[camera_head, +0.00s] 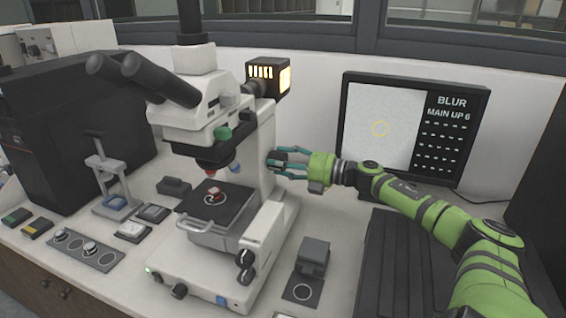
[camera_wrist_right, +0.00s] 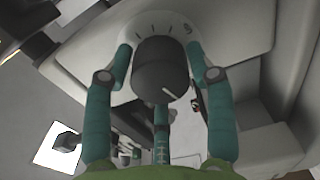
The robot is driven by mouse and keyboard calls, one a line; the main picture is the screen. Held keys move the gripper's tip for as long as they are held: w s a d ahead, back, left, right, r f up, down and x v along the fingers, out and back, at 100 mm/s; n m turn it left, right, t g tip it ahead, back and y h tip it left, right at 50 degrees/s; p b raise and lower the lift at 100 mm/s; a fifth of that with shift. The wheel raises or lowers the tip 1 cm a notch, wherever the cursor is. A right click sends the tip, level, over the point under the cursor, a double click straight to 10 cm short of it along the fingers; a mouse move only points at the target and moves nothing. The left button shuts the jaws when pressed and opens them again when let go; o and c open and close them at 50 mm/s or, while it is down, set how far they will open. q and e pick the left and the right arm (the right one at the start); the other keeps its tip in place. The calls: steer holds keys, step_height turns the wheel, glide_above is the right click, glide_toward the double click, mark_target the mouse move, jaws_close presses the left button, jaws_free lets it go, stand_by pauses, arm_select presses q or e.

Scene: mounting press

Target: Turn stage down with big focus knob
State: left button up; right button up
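The white microscope (camera_head: 262,150) stands on the bench, its square black stage (camera_head: 232,208) holding a small red and white piece under the objective (camera_head: 208,168). My right gripper (camera_head: 279,160) is at the right side of the microscope's column. In the right wrist view its three teal fingers surround a big dark knob (camera_wrist_right: 160,68) with a white line, on a face with tick marks. The two side fingertips lie close against the knob and appear shut on it; the third finger is below. In the head view the fingers largely hide this knob. My left gripper is out of view.
A monitor (camera_head: 467,130) at the back right reads "BLUR" and "MAIN UP 6", with a pale blurred picture. Two smaller black knobs (camera_head: 245,268) hang at the stage's front right. A lit lamp housing (camera_head: 268,77) is above my right gripper. A grey block (camera_head: 313,254) stands right of the base.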

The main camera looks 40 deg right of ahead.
steer(key=shift+s, duration=0.1)
stand_by(0.3)
steer(key=v, duration=1.2)
steer(key=shift+a, duration=0.1)
stand_by(0.5)
